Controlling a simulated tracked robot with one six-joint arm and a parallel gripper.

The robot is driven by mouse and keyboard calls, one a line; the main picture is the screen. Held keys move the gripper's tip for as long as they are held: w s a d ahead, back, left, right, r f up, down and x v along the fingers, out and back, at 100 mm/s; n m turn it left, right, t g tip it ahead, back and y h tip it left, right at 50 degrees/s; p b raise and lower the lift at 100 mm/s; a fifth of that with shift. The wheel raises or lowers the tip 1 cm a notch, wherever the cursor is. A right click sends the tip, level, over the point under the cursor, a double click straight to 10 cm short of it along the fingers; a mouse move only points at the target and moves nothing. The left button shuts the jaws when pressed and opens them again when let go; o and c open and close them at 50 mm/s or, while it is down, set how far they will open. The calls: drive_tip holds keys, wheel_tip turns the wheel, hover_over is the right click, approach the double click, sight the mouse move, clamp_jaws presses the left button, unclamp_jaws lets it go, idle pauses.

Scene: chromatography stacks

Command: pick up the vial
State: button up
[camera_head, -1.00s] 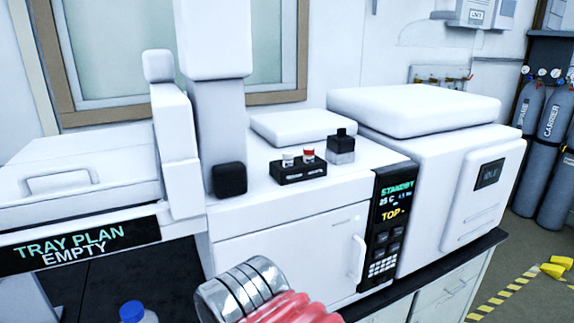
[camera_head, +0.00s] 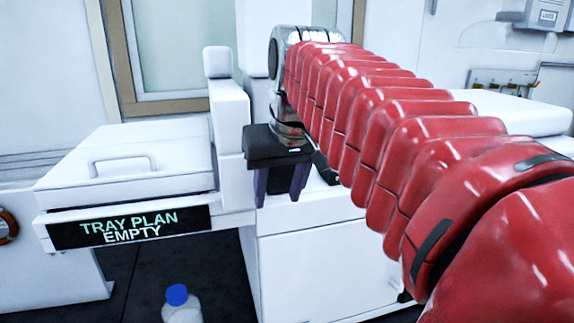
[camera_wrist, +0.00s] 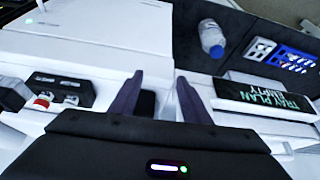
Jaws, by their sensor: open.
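In the wrist view, a small black holder (camera_wrist: 62,92) at the left carries a red-capped vial (camera_wrist: 41,101) and a white-capped vial (camera_wrist: 71,101). The holder stands on the white instrument. In the head view my arm hides this spot. My gripper (camera_head: 278,200) points down over the white instrument top, beside the white column. Its two purple fingers are apart, with nothing held between them. In the wrist view my gripper (camera_wrist: 158,78) is to the right of the holder and does not touch it. The view does not settle which vial is meant.
A blue-capped bottle (camera_head: 180,304) stands on the dark floor area. A white lidded tray unit (camera_head: 130,165) bears a sign (camera_head: 130,228) reading TRAY PLAN EMPTY. White and blue racks (camera_wrist: 296,59) show at the wrist view's upper right. A black block (camera_wrist: 147,104) lies beyond the fingers.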

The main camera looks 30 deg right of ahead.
drive_tip(key=d+r+m, duration=0.2)
drive_tip(key=d+r, duration=1.2)
drive_tip(key=d, duration=0.3)
drive_tip(key=shift+w+d+r+g+h, duration=0.2)
drive_tip(key=shift+w+r+g+h, duration=0.1)
drive_tip(key=shift+w+g, duration=0.15)
drive_tip(key=shift+f, duration=0.1)
drive_tip(key=x, duration=0.8)
drive_tip(key=shift+w, duration=0.1)
drive_tip(key=shift+d+f, duration=0.1)
drive_tip(key=shift+f, duration=0.05)
drive_tip(key=shift+w+f, duration=0.1)
drive_tip(key=shift+w+x, duration=0.1)
drive_tip(key=shift+x, duration=1.15)
drive_tip(key=shift+w+x, duration=0.15)
drive_tip(key=shift+x, duration=1.1)
drive_tip(key=shift+d, duration=0.1)
